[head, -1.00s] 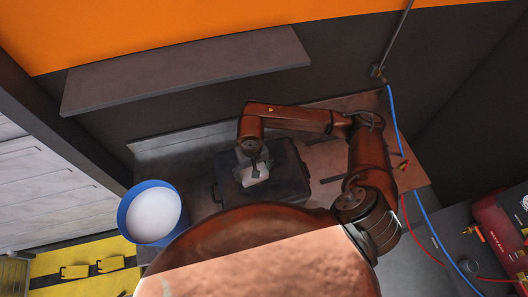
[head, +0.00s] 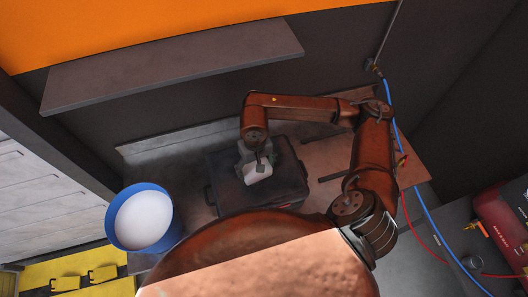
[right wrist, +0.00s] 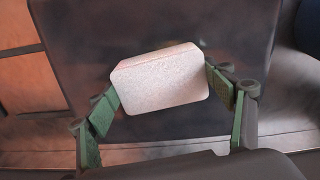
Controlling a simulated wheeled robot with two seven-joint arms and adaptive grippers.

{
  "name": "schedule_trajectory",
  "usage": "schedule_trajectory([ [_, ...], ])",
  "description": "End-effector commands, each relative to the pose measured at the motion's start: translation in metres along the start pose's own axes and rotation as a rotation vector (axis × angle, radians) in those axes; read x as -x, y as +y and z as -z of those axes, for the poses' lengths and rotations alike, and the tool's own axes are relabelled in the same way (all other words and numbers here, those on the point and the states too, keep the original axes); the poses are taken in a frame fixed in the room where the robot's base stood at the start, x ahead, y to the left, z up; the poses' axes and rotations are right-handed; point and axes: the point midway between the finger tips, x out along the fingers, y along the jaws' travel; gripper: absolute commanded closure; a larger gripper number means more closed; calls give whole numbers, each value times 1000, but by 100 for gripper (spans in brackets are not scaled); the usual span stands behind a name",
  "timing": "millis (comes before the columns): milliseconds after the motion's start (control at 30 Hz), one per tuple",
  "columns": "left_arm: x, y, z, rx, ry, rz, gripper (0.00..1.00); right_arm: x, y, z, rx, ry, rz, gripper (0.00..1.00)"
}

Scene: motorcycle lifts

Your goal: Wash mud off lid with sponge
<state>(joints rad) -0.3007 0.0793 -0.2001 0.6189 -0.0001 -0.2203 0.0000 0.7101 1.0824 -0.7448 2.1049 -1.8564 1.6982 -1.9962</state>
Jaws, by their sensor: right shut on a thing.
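A dark case with a flat lid (head: 286,160) lies on the workbench in the head view. The lid also fills the middle of the right wrist view (right wrist: 160,30). I cannot clearly make out mud on it; the lid only looks dull and faintly brownish. My right gripper (head: 257,160) is over the middle of the lid, shut on a pale sponge (head: 258,175). In the right wrist view the sponge (right wrist: 160,80) sits between the two green-padded fingers. Whether it touches the lid is hard to tell. My left gripper is not in view.
A blue bucket (head: 111,227) with a whitish fill stands left of the case. A grey shelf (head: 175,65) juts from the wall above the bench. A blue hose (head: 410,180) hangs at the right. Bare bench (head: 325,160) shows right of the case.

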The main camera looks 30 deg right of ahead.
Motion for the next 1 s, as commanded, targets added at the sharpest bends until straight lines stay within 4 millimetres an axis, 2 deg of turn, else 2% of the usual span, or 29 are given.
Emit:
schedule_trajectory([
  [267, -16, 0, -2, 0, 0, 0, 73, -3, 20, 4, 11, 0, -3, 44],
  [333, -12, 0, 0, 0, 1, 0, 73, 4, 20, 4, 13, 0, -1, 44],
  [400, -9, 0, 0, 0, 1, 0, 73, 23, 20, 5, 13, 6, -1, 44],
  [1000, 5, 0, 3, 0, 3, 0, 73, 74, 24, 2, 3, 1, -1, 44],
])
